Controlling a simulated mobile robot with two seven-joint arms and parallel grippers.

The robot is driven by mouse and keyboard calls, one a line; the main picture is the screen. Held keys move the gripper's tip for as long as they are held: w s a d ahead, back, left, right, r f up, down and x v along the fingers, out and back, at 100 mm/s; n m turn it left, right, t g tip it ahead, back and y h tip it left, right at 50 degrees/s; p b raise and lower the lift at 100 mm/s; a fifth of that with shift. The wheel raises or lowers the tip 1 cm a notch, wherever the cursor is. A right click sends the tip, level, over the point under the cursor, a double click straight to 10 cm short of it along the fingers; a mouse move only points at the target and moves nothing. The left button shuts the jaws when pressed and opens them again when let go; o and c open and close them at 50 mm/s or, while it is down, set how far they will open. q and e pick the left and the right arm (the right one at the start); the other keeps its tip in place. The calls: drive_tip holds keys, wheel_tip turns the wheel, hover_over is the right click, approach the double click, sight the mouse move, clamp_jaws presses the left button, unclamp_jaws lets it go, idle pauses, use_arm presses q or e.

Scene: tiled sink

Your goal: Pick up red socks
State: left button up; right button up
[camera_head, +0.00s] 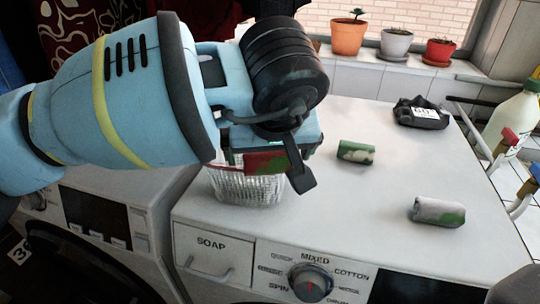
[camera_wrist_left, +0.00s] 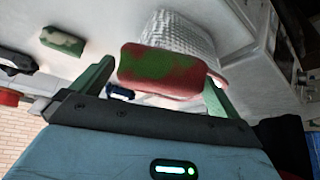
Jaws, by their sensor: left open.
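The red socks (camera_head: 265,163), a red roll with green patches, are at the front of my left gripper (camera_head: 268,158), above the rim of the basket. In the left wrist view the red socks (camera_wrist_left: 160,72) lie between the two green fingers, which stand apart on either side. The left gripper is open; whether a finger touches the socks I cannot tell. In the head view the wrist and gripper body hide part of the socks. My right gripper is not in view.
A clear ribbed basket (camera_head: 248,188) stands on the white washing machine top. A green rolled pair (camera_head: 356,151), a white-green roll (camera_head: 438,211) and a black packet (camera_head: 421,113) lie to the right. Potted plants (camera_head: 349,36) line the back ledge. A bottle (camera_head: 512,118) stands at the right edge.

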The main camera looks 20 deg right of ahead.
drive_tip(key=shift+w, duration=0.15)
use_arm(q)
drive_tip(key=shift+c, duration=1.4)
drive_tip(key=c, duration=0.8)
drive_tip(key=shift+r, duration=0.1)
drive_tip(key=shift+r, duration=0.4)
wheel_tip(320, 180, up, 3)
drive_tip(key=shift+r+p, duration=0.1)
drive_tip(key=shift+p, duration=0.95)
drive_tip(key=s+a+p, duration=0.4)
drive_tip(key=s, duration=1.1)
drive_tip(key=shift+s+r, duration=0.25)
drive_tip(key=shift+r, duration=0.15)
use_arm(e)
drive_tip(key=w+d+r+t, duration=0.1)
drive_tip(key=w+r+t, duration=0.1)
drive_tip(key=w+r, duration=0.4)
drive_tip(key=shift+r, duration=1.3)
